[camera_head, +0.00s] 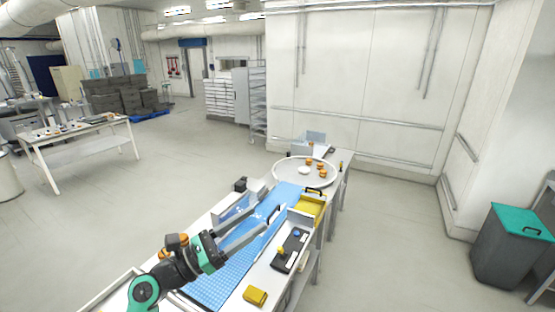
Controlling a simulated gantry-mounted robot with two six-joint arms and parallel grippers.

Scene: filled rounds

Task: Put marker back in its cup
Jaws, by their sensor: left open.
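My left gripper (256,218) reaches in from the lower left over the blue gridded mat (218,283) on the long white bench. Its two long grey fingers are apart, with nothing clearly seen between them. I cannot make out a marker or its cup for certain; small items near the fingers are too small to tell. My right gripper is not in view.
A yellow bin (318,203) and a black box with knobs (290,251) line the bench's right side. A yellow block (255,296) lies near. A round white tray (289,177) with several orange items is at the far end.

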